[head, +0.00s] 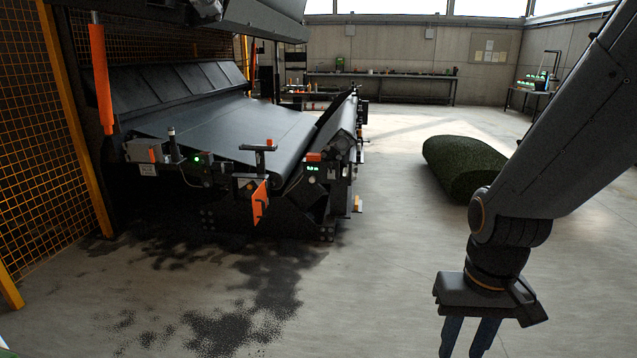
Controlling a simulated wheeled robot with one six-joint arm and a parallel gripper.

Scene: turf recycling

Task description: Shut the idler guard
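A small orange plate (260,202), which looks like the idler guard, stands at the near end of the conveyor machine. It hangs at a slant beside a dark bracket, and I cannot tell clearly how it is hinged or how far open it is. My gripper (467,340) points down at the lower right, well apart from the machine. A gap shows between its two dark fingers, with nothing seen in it; the fingertips run to the bottom edge.
The conveyor's dark belt (235,130) runs behind the plate. Orange mesh fencing (50,150) stands at the left. Black granules (240,295) lie on the floor before the machine. A green turf roll (463,168) lies at the right. Open concrete floor lies between.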

